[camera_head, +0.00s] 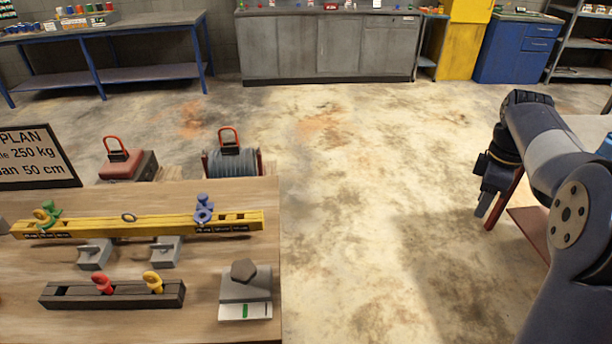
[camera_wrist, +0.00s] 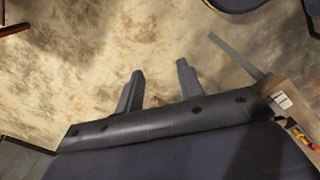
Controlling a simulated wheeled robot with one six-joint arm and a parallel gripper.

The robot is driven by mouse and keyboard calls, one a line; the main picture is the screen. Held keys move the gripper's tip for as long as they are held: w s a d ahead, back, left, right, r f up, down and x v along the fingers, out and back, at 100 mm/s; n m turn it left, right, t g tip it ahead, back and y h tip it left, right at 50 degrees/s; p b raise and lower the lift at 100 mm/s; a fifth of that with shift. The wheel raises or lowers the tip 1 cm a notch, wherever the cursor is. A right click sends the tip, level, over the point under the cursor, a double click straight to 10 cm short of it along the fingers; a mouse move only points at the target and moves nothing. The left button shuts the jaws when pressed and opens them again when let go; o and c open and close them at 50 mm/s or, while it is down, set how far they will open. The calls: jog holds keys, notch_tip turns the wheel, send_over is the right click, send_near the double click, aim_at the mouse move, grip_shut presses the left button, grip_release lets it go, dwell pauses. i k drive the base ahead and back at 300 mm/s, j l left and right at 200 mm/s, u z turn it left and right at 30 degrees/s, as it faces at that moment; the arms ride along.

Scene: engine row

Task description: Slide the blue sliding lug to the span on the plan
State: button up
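The blue sliding lug (camera_head: 203,210) stands upright on the right part of the yellow beam (camera_head: 160,225), on the wooden table at the left of the head view. My gripper (camera_head: 487,200) hangs over the floor at the right, far from the beam. In the wrist view, its two fingers (camera_wrist: 158,85) are apart with nothing between them.
A dark rack (camera_head: 112,294) with a red and a yellow lug lies in front of the beam. A grey block (camera_head: 245,288) stands at the table's right corner. Two loads with red handles (camera_head: 232,160) stand behind the table. The floor between table and arm is clear.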

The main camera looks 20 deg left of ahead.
aim_at(204, 208)
jog(key=i+u, duration=0.2)
jog(key=u, duration=0.25)
jog(key=i+u, duration=0.15)
jog(key=u, duration=0.3)
jog(key=i+l+u, duration=0.15)
jog(key=u, duration=0.3)
jog(key=i+l+u, duration=0.1)
jog(key=u, duration=0.35)
jog(key=i+l+u, duration=0.3)
jog(key=u, duration=0.2)
jog(key=i+l+u, duration=0.2)
jog(key=l+u, duration=0.25)
